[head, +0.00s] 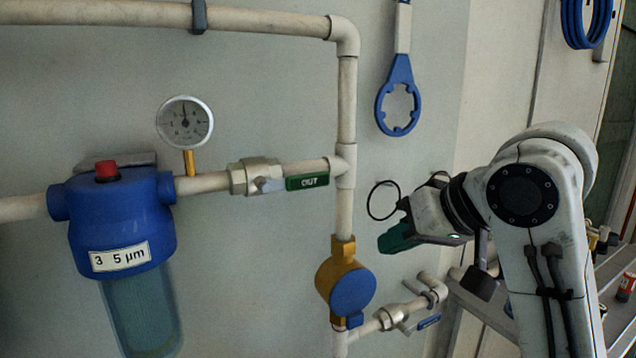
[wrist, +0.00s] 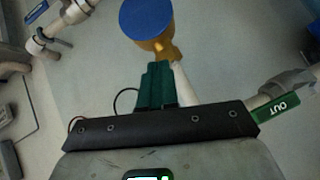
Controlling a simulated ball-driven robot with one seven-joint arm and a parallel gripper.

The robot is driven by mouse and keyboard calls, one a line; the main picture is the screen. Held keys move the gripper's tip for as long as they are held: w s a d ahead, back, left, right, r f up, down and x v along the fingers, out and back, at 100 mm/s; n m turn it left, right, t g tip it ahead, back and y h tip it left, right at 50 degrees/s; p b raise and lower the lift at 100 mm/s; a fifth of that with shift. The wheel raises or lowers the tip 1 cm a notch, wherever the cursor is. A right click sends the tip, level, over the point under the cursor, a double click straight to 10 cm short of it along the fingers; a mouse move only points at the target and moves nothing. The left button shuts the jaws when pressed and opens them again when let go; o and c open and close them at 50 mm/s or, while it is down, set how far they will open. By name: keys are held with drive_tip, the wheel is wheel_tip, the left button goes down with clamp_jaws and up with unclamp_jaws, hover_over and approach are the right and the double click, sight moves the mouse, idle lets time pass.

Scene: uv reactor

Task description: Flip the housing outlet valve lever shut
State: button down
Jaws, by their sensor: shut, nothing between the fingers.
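The housing outlet valve (head: 250,177) is a metal ball valve on the horizontal pipe right of the blue filter housing (head: 122,220). Its green lever (head: 307,182), marked OUT, points right and lies along the pipe. In the wrist view, the lever (wrist: 272,115) shows at the right edge, partly cut off by my gripper's dark body. My gripper (head: 390,241) is shut and empty, to the right of and below the lever, apart from it. In the wrist view its green fingers (wrist: 155,84) are together, pointing toward the yellow and blue meter.
The yellow meter with a blue face (head: 350,287) sits on the vertical pipe (head: 346,200), left of my gripper. A lower valve with a blue lever (head: 428,322) is below. A pressure gauge (head: 185,122) rises above the outlet pipe. A blue wrench (head: 400,95) hangs above; a thin black ring (head: 370,203) is near my gripper.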

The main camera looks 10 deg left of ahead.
drive_tip(key=s+a+r+n+b, duration=0.1)
drive_tip(key=s+a+r, duration=0.1)
drive_tip(key=r, duration=0.6)
drive_tip(key=s+a+r+h, duration=0.1)
drive_tip(key=s+a+r, duration=0.1)
drive_tip(key=s+r, duration=0.2)
drive_tip(key=s+a+r+n+t+h+b, duration=0.1)
drive_tip(key=s+a+r, duration=0.1)
drive_tip(key=r, duration=0.9)
drive_tip(key=shift+s+a+r+n+b, duration=0.3)
drive_tip(key=shift+s+a+r+b, duration=0.05)
drive_tip(key=shift+s, duration=0.2)
drive_tip(key=p, duration=0.1)
hover_over(304, 181)
drive_tip(key=d, duration=0.2)
wheel_tip(304, 181, down, 7)
drive_tip(key=shift+s+f, duration=0.2)
drive_tip(key=shift+f, duration=0.8)
drive_tip(key=shift+s+f, duration=0.15)
drive_tip(key=shift+f, duration=0.85)
drive_tip(key=shift+w+a+p, duration=0.1)
drive_tip(key=shift+p, duration=0.25)
